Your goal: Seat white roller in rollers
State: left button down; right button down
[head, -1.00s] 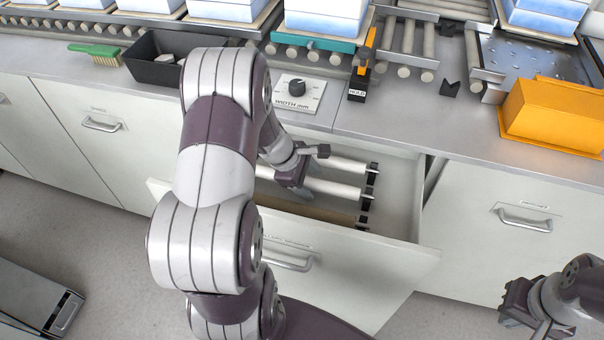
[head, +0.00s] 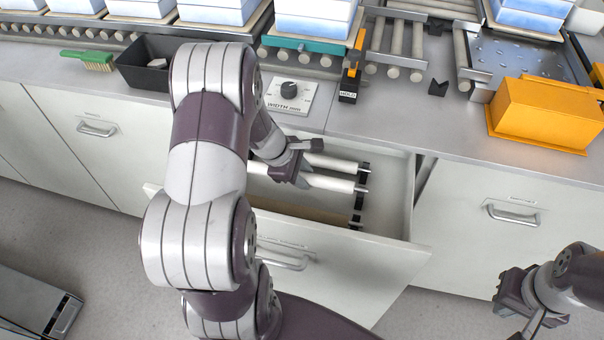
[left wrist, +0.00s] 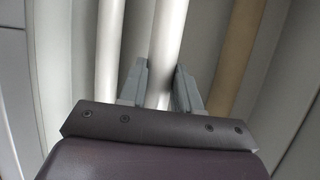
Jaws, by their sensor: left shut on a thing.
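An open drawer (head: 400,238) holds two white rollers and a tan roller (head: 312,212), lying side by side. My left gripper (head: 289,174) is down in the drawer, shut on the middle, white roller (head: 335,183). In the left wrist view its fingers (left wrist: 160,88) lie on either side of this white roller (left wrist: 170,40). The other white roller (head: 333,163) lies behind it. The right ends of the rollers lie at a black notched holder (head: 359,200). My right gripper (head: 512,288) is at the lower right, away from the drawer; its jaw state is unclear.
On the counter, the roller conveyor (head: 395,45) has a gap, with black notched blocks (head: 438,88) at its ends. A dial plate (head: 291,97), an orange-and-black post (head: 352,75), a black bin (head: 150,75) and a yellow box (head: 540,115) stand nearby.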

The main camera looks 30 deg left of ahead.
aim_at(302, 175)
pick_arm(q)
jog(key=shift+r+p, duration=2.65)
jog(key=shift+r, duration=0.65)
